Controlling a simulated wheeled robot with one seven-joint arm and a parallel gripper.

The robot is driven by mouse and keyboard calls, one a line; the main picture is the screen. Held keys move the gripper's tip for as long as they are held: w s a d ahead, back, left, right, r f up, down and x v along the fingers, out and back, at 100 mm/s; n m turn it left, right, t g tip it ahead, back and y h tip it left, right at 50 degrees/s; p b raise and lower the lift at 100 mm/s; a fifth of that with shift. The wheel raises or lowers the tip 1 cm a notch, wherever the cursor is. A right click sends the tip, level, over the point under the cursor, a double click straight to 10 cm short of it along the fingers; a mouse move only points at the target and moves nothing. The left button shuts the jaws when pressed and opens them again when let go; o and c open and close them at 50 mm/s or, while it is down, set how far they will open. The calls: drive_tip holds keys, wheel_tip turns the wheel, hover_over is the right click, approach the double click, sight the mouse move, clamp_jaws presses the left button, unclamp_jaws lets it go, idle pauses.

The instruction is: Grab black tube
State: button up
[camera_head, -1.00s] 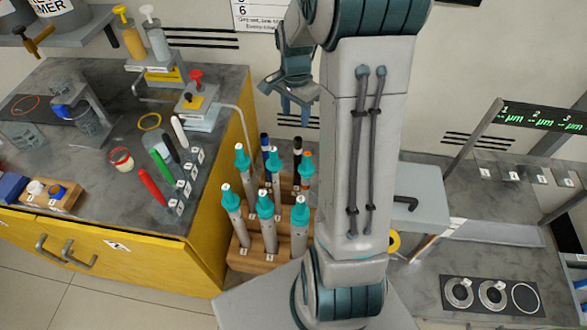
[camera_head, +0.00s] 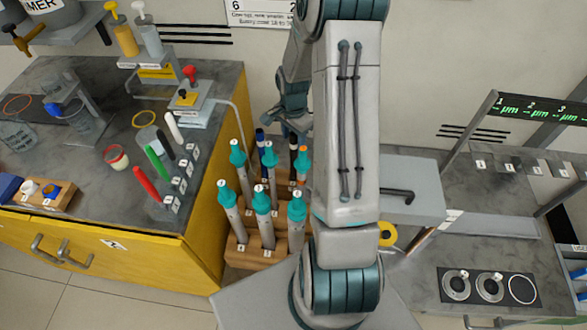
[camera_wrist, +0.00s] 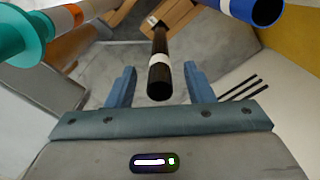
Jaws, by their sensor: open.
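The black tube (camera_wrist: 159,72), with a white band, stands in the wooden rack. In the wrist view it rises between the two blue fingers of my gripper (camera_wrist: 159,85), with a visible gap on each side. My gripper is open and not closed on it. In the head view the black tube (camera_head: 293,150) shows behind the teal-capped tubes, and my gripper (camera_head: 288,130) is at its upper end. The tube's lower part is hidden there.
A blue tube (camera_wrist: 255,8) and a teal-capped tube (camera_wrist: 22,38) flank the black one closely. Several teal-capped grey tubes (camera_head: 262,215) fill the front of the wooden rack (camera_head: 240,255). The yellow bench (camera_head: 205,215) stands left, and a grey box (camera_head: 412,190) right.

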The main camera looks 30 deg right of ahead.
drive_tip(key=shift+f, duration=1.25)
clamp_jaws()
drive_tip(key=shift+r, duration=0.15)
